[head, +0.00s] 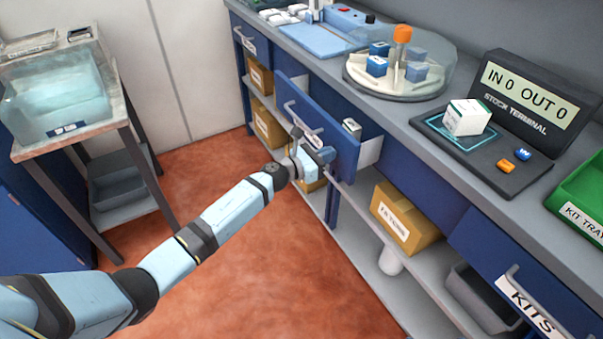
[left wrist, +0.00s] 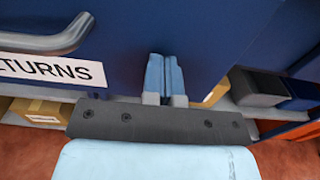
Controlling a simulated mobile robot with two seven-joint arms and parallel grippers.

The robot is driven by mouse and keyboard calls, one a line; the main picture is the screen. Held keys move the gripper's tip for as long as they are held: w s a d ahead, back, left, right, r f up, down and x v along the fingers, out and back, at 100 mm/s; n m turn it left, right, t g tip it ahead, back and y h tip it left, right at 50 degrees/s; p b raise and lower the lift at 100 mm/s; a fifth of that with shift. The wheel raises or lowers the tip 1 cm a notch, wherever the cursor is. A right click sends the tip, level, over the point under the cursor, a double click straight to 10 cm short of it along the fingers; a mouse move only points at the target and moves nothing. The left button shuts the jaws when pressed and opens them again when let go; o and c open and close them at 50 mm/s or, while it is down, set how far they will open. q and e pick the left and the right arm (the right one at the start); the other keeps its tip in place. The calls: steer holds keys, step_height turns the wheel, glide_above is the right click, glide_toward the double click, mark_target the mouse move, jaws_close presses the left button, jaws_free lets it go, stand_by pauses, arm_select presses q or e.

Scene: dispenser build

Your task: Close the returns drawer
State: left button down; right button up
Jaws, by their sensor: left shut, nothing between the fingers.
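The returns drawer (head: 291,92) is blue and stands pulled out from under the counter, its grey side wall showing. A small box (head: 350,126) with a pale top is inside it. In the left wrist view the drawer front (left wrist: 215,35) fills the upper part, with a grey bar handle (left wrist: 55,40) and a label ending in "TURNS" (left wrist: 50,69). My left gripper (head: 325,154) is at the right end of the drawer front. Its blue fingers (left wrist: 165,75) are shut and empty, right of the handle and label. I cannot tell whether they touch the front. My right gripper is not in view.
A stock terminal (head: 528,95), a white box (head: 467,117) and a domed carousel (head: 402,75) stand on the counter. Cardboard boxes (head: 405,218) sit on the shelf below. A KITS drawer (head: 490,250) is at lower right. The red floor (head: 270,265) is clear.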

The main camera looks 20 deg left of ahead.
arm_select(q)
steer(key=b+x, duration=0.4)
steer(key=x, duration=0.5)
steer(key=shift+w+d+f, duration=0.15)
steer(key=shift+d, duration=0.05)
steer(key=shift+w+d, duration=0.15)
steer(key=shift+w, duration=0.1)
steer(key=shift+r+b, duration=0.3)
steer(key=shift+b, duration=0.05)
steer(key=shift+r, duration=0.1)
steer(key=shift+w, duration=0.1)
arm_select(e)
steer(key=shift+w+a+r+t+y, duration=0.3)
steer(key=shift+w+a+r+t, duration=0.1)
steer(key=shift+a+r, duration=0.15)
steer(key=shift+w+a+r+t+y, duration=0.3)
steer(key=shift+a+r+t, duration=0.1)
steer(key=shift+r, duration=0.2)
arm_select(q)
steer(key=shift+r, duration=0.15)
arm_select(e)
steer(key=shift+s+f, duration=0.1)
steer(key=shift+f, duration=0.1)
